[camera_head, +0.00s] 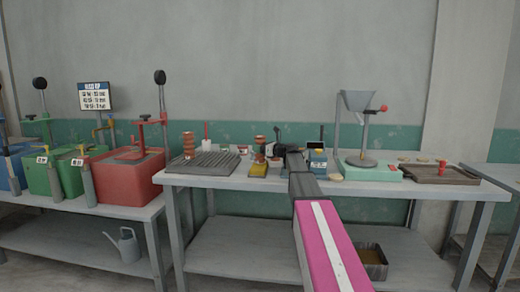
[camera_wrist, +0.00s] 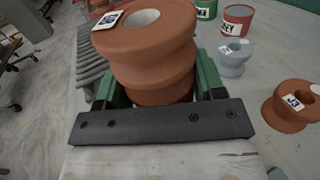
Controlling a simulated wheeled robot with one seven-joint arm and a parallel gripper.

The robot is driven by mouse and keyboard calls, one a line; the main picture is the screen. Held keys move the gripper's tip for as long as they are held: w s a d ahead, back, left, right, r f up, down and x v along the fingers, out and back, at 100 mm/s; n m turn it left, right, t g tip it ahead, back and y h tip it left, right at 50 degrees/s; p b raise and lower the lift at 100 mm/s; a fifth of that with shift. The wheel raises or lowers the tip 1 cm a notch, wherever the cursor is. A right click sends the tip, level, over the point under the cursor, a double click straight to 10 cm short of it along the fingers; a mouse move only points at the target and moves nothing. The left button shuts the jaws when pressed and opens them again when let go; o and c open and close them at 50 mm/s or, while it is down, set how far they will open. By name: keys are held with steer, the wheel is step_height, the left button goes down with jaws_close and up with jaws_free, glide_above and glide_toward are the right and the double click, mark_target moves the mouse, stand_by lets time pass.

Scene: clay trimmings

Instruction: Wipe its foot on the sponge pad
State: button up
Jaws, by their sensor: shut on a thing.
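In the wrist view, my gripper (camera_wrist: 158,84) is shut on a terracotta spool-shaped clay piece (camera_wrist: 150,62). The piece has a pale round top opening and a white-and-blue tag on its rim. The green fingers press its sides; its foot cannot be made out. In the head view, my pink arm reaches over the bench and partly hides the gripper area. A yellow pad (camera_head: 258,171), which looks like the sponge pad, lies on the bench left of my arm, with a small reddish thing at it. Whether the held piece touches the pad cannot be told.
A grey ribbed rack (camera_head: 205,162) lies left of the pad, with a stacked terracotta piece (camera_head: 188,145) at its back. A blue box (camera_head: 317,160) and a funnel stand (camera_head: 360,120) are right. In the wrist view, a tagged terracotta ring (camera_wrist: 292,106) and grey ring (camera_wrist: 235,57) stand close by.

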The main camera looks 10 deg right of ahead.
step_height(320, 180, up, 7)
stand_by(1.3)
stand_by(0.4)
